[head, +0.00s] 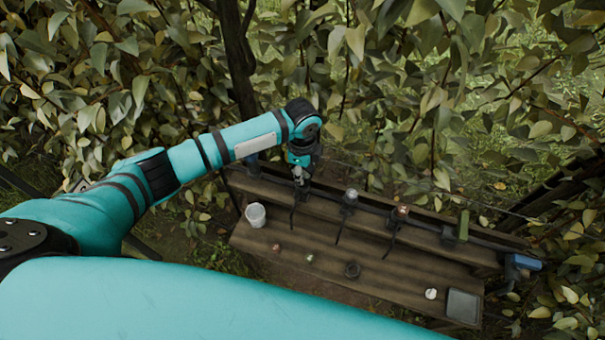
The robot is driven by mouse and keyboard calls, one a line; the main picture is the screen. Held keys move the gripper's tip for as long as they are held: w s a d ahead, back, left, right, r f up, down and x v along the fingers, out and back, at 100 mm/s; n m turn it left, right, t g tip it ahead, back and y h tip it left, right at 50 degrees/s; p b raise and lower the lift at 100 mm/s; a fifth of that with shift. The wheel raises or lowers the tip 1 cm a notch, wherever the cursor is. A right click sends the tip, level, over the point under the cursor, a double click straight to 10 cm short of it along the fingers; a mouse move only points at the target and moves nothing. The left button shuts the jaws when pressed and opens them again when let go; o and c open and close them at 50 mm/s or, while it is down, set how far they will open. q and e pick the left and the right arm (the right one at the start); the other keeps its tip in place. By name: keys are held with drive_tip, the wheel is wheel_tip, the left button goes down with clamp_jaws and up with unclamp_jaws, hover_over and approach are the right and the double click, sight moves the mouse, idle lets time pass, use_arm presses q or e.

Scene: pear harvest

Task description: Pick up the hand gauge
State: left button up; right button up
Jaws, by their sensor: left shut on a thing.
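My left gripper (299,176) points down over the raised back ledge of the wooden bench. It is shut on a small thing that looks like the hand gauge. The fingers and wrist hide most of this thing, and it is too small and dark to make out its shape. I cannot tell whether it still touches the ledge. My right gripper is not in view.
Small devices, one grey (350,197) and one copper-topped (402,211), stand along the ledge. A green block (462,226) and a blue clamp (523,262) are further right.

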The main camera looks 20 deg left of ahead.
use_arm(q)
clamp_jaws()
drive_tip(key=shift+r, duration=0.1)
